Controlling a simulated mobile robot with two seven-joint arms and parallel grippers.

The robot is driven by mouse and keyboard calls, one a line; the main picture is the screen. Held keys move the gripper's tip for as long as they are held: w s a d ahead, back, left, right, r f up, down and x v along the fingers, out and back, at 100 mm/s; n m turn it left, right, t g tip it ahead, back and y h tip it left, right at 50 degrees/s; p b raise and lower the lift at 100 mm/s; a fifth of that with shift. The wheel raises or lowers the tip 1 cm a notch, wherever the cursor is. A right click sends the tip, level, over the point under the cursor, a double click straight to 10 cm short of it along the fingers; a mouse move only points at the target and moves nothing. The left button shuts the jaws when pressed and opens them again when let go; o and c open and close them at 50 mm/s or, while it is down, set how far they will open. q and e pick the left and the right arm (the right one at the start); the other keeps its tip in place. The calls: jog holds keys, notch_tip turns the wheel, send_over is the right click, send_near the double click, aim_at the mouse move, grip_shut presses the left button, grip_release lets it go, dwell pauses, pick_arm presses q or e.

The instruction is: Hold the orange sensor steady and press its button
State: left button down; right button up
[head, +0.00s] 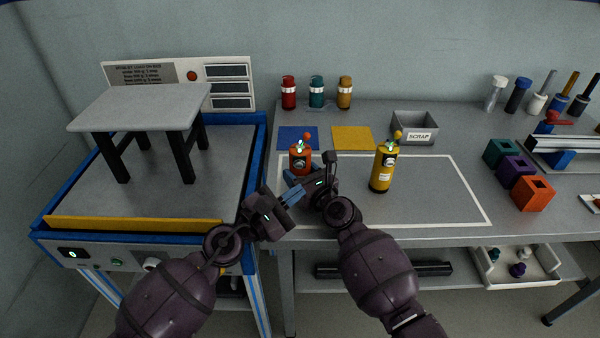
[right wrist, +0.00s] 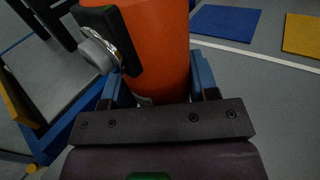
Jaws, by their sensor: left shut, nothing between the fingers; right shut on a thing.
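The orange sensor (head: 300,160) stands upright at the left end of the white-outlined area on the bench. In the right wrist view, the blue fingers of my right gripper (right wrist: 160,88) sit either side of the orange cylinder (right wrist: 160,40), which has a black bracket and a silver knob. My left gripper (head: 293,197) is shut and empty, just in front of and below the sensor, close to my right gripper.
A yellow sensor (head: 383,168) stands to the right inside the outline. Blue (head: 298,136) and yellow (head: 352,138) mats, a scrap bin (head: 414,127) and several small canisters lie behind. A blue-framed test rig (head: 160,215) with a stool stands left. The outlined area's right part is clear.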

dwell(0.4)
jog(key=o, duration=1.1)
